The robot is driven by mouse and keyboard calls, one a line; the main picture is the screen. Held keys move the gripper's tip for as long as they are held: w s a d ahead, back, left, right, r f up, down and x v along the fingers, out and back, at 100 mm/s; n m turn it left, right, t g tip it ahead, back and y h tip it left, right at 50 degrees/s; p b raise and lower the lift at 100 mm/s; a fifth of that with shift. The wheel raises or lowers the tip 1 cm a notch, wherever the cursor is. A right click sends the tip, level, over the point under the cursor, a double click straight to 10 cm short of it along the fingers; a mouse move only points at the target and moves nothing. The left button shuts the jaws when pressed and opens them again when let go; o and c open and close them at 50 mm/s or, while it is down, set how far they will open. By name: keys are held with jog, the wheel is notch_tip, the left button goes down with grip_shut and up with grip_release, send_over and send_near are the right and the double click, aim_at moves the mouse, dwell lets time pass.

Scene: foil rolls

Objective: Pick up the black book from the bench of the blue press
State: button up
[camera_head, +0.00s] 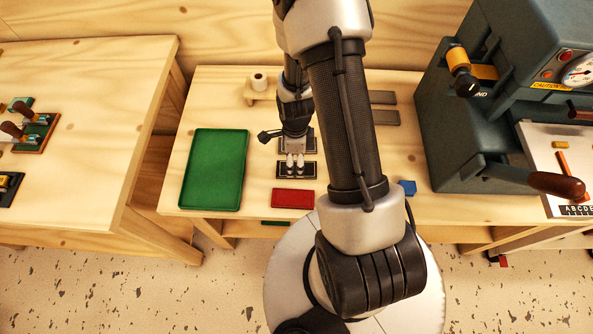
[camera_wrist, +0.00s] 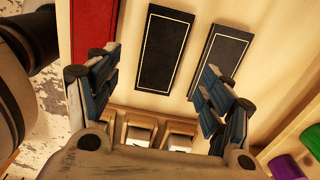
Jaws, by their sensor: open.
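A black book (camera_head: 296,170) with a thin light border lies flat on the wooden bench (camera_head: 265,222), just behind a red one. A second similar black book (camera_head: 311,145) lies behind it, partly hidden by my gripper. Both also show in the wrist view, one in the middle (camera_wrist: 164,50) and one to its right (camera_wrist: 220,58). The blue-grey press (camera_head: 440,120) stands at the bench's right. My gripper (camera_head: 295,172) points down over the black books. In the wrist view its fingers (camera_wrist: 160,75) are spread apart with nothing between them; its height above the books is unclear.
A green tray (camera_head: 215,170) lies left of the books, the red book (camera_head: 292,198) in front. Grey flat pieces (camera_head: 378,117) and a small blue block (camera_head: 407,187) lie to the right. A wooden holder (camera_head: 259,85) stands behind. Another bench (camera_head: 85,90) is at left, across a gap.

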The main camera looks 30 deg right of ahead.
jog(key=shift+d+f+b, duration=0.15)
jog(key=shift+f+b, duration=1.05)
jog(key=shift+f, duration=1.95)
jog(key=shift+r, duration=0.1)
jog(key=c, duration=1.2)
jog(key=shift+o, duration=0.2)
jog(key=shift+r, duration=0.1)
